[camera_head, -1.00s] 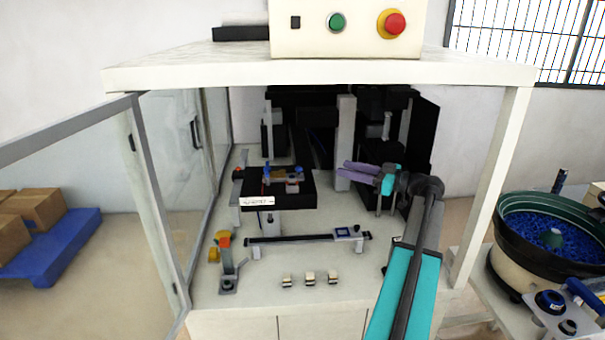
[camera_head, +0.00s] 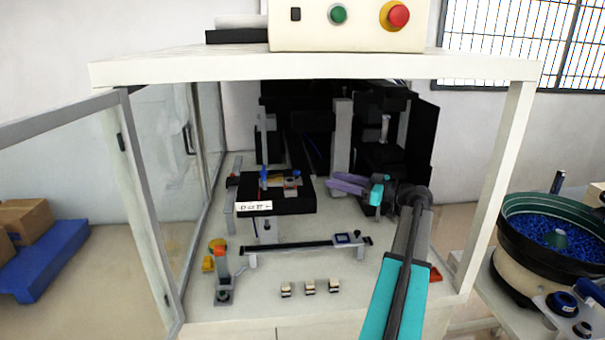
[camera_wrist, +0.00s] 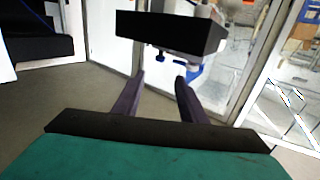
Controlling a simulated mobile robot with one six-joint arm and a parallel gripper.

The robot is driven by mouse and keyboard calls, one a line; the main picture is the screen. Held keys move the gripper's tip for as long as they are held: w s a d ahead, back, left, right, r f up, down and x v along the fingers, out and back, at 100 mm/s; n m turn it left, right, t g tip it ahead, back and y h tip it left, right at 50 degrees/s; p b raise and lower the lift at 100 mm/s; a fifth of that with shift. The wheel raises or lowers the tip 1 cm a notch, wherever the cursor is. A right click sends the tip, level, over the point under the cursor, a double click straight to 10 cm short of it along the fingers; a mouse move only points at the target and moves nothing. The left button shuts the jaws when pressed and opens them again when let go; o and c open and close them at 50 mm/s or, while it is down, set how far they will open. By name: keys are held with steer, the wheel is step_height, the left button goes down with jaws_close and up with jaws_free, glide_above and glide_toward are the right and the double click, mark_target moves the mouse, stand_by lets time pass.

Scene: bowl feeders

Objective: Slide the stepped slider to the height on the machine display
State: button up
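A low rail (camera_head: 295,245) with a dark top runs across the machine deck. A small grey and blue block (camera_head: 345,239) sits near its right end and looks like the slider; its steps are too small to make out. A white label-like display (camera_head: 254,205) with small dark marks is on the front of a black fixture (camera_head: 290,205); I cannot read it. My gripper (camera_head: 333,184) has purple fingers pointing left, above and behind the rail, right of the fixture. In the wrist view my gripper (camera_wrist: 160,80) is open with nothing between its fingers. A black block (camera_wrist: 170,32) shows beyond them.
An orange and grey post (camera_head: 221,275) stands at the deck's front left. Several small pale blocks (camera_head: 310,287) lie along the front. Dark machinery fills the back. A frame post (camera_head: 497,190) stands right of my arm. A glass door (camera_head: 150,200) is open at left.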

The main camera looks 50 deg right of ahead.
steer(key=p, duration=0.3)
glide_toward(281, 183)
steer(key=w+d+r, duration=0.1)
steer(key=w, duration=0.1)
steer(key=w+d+r, duration=0.1)
steer(key=w, duration=0.1)
steer(key=w+d+r, duration=0.1)
steer(key=w, duration=0.1)
steer(key=shift+w+d, duration=0.1)
steer(key=shift+d, duration=0.15)
jaws_close()
